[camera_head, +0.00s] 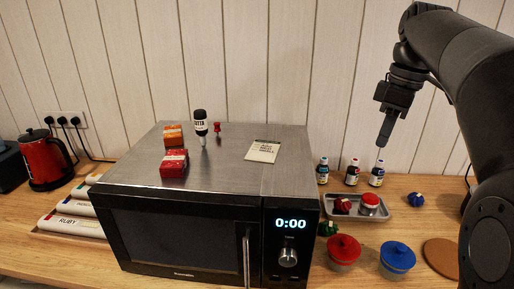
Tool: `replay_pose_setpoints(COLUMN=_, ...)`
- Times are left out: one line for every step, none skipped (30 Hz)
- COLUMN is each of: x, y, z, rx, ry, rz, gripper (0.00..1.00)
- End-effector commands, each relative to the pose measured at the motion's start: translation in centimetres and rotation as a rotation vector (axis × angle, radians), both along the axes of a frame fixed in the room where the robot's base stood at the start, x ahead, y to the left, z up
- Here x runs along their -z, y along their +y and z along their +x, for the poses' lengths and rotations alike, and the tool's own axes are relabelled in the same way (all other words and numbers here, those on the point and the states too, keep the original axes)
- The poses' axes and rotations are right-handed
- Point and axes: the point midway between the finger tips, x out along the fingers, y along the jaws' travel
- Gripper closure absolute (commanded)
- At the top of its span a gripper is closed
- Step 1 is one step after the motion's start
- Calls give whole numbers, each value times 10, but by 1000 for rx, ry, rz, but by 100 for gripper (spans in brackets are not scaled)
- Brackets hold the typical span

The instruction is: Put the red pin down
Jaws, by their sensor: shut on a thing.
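My gripper (385,133) is above the right part of the counter, pointing down over the small bottles. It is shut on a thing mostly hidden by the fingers. Only a thin pale tip (379,155) shows below them, just over a blue-labelled bottle (377,175); I cannot tell whether they touch. No red shows at the fingers, so I cannot tell whether the held thing is a red pin. A small red pin-shaped thing (217,127) stands on top of the microwave (225,165), beside a black-and-white bottle (201,124), well left of my gripper.
Two boxes, orange (173,134) and red (174,163), and a card (263,151) are on the microwave. A grey tray (350,213) holds small red items. Red (344,249) and blue (397,257) lidded pots stand in front. A red kettle (46,160) is far left.

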Motion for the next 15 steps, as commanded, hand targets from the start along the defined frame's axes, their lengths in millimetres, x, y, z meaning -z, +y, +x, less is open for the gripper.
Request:
replay_pose_setpoints(x=-9, y=21, z=-7, rx=-51, ry=-5, rz=-2, gripper=100)
replay_pose_setpoints(x=-13, y=31, z=-11, rx=-76, ry=-3, rz=-1, gripper=100)
replay_pose_setpoints(x=-18, y=42, z=-16, rx=-108, ry=-4, rz=-2, gripper=100)
replay_pose_setpoints(x=-21, y=50, z=-19, rx=-129, ry=-4, rz=-2, gripper=100)
replay_pose_setpoints(x=-24, y=56, z=-23, rx=-148, ry=-3, rz=-2, gripper=100)
replay_pose_setpoints(x=-27, y=64, z=-27, rx=-170, ry=-2, rz=-1, gripper=100)
replay_pose_setpoints(x=-29, y=69, z=-29, rx=-184, ry=-3, rz=-1, gripper=100)
replay_pose_setpoints(x=-31, y=73, z=-32, rx=-196, ry=-4, rz=-1, gripper=100)
replay_pose_setpoints(x=-33, y=78, z=-34, rx=-209, ry=-3, rz=0, gripper=100)
replay_pose_setpoints(x=-34, y=80, z=-36, rx=-217, ry=-2, rz=0, gripper=100)
replay_pose_setpoints(x=-34, y=83, z=-37, rx=-222, ry=-2, rz=0, gripper=100)
replay_pose_setpoints(x=-33, y=87, z=-37, rx=-229, ry=-1, rz=0, gripper=100)
replay_pose_setpoints(x=-32, y=90, z=-37, rx=-232, ry=0, rz=0, gripper=100)
replay_pose_setpoints(x=-29, y=95, z=-36, rx=-234, ry=0, rz=0, gripper=100)
replay_pose_setpoints(x=-26, y=101, z=-34, rx=-236, ry=1, rz=1, gripper=100)
